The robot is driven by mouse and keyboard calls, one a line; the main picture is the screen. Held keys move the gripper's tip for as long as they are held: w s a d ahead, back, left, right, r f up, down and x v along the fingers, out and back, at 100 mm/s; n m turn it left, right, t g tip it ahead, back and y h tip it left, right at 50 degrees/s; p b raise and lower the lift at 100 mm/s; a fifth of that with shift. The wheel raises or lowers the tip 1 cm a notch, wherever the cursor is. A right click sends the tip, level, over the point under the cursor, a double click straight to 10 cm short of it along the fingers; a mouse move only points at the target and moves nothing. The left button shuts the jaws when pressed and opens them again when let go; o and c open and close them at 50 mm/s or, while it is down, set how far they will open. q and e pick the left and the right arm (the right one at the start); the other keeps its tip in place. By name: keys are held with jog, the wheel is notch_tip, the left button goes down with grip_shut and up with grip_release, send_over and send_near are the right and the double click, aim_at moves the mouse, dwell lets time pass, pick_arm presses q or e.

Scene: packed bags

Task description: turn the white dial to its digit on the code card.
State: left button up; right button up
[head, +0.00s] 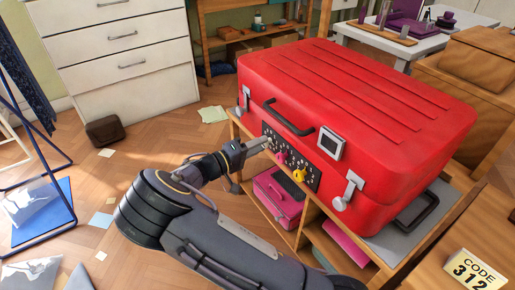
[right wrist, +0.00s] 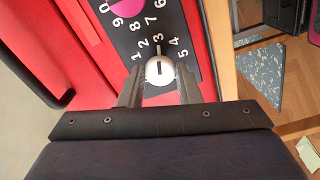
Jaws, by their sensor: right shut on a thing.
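The white dial (right wrist: 159,71) is leftmost on the black dial panel (head: 316,180) on the red suitcase's front. In the right wrist view its dark mark points up, in line with the 3. My right gripper (head: 266,146) is shut on the white dial, one finger on each side; the fingers hide much of it in the head view. The pink dial (head: 281,157) and yellow dial (head: 299,175) sit to its right. The code card (head: 474,271) at bottom right reads CODE 312; I cannot make out any colour marks on it. My left gripper is not in view.
The red suitcase (head: 350,85) lies closed on a wooden shelf unit, with a black handle and silver latches on its front. A pink case (head: 280,196) is on the shelf below. Open floor lies to the left, with scattered papers and a blue-framed stand.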

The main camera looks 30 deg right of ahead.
dwell(0.3)
jog(key=o, duration=1)
jog(key=shift+c, duration=0.2)
jog(key=shift+a, duration=0.1)
jog(key=a+p, duration=0.2)
jog(key=a, duration=0.5)
jog(key=shift+s+a, duration=0.3)
jog(key=shift+a, duration=0.05)
